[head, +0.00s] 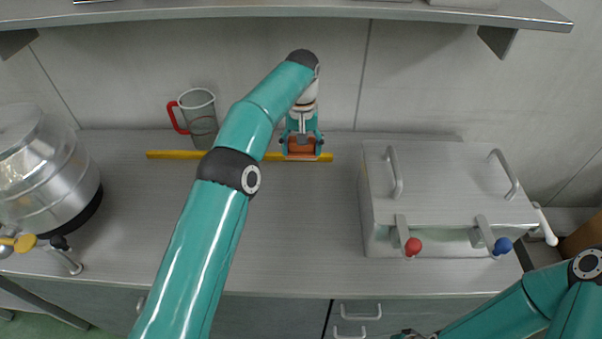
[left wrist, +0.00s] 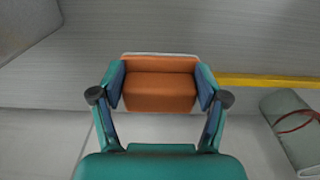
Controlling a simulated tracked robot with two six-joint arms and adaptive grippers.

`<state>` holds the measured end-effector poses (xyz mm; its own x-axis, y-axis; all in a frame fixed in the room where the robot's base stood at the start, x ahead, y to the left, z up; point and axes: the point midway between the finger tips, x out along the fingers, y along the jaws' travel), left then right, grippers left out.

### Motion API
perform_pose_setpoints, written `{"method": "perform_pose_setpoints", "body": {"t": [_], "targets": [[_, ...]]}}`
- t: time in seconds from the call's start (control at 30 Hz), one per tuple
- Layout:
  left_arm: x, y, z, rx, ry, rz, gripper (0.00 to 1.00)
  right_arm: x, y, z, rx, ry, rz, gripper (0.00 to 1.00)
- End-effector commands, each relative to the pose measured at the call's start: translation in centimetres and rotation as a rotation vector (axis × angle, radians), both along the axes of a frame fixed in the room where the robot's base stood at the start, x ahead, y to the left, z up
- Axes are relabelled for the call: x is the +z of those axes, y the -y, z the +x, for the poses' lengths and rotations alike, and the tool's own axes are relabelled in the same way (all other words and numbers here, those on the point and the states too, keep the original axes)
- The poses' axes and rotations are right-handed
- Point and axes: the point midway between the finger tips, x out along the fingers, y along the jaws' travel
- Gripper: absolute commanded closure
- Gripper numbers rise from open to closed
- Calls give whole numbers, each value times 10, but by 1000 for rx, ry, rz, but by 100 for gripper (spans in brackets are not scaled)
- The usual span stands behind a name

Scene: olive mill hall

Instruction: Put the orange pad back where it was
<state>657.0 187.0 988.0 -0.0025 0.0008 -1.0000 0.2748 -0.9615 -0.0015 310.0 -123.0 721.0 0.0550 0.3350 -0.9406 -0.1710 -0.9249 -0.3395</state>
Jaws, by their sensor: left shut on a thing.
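The orange pad (left wrist: 160,90) is a small block with a pale edge along one side. My left gripper (left wrist: 161,88) is shut on it, with a finger pressed to each side in the left wrist view. In the head view the left gripper (head: 302,146) is over the back of the counter, and the orange pad (head: 302,147) shows between its fingers, in front of the yellow strip. I cannot tell whether the pad touches the counter. My right arm shows at the lower right of the head view, but its fingertips are not clearly visible.
A yellow strip (head: 180,155) lies along the counter's back. A clear jug with a red handle (head: 199,115) stands behind it. A steel vessel (head: 40,165) is at left, a lidded steel box (head: 445,185) at right. A shelf (head: 280,10) hangs above. The counter's middle front (head: 300,230) is clear.

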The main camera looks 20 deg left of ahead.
Motion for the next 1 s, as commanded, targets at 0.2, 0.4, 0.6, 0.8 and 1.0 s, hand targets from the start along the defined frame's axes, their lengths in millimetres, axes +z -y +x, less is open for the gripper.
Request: {"method": "perform_pose_setpoints", "body": {"t": [0.2,0.4,0.6,0.8,1.0], "targets": [[-39,-1,-1,2,-6,-1,54,-6,0,0,0,0,0,69],[-58,0,0,1,-1,0,54,-5,0,0,0,0,0,69],[-83,0,-1,2,-3,0,54,-1,0,0,0,0,0,69],[-94,-1,0,3,0,-1,54,0,0,0,0,0,0,69],[-94,-1,0,3,0,-1,54,-1,0,0,0,0,0,69]]}}
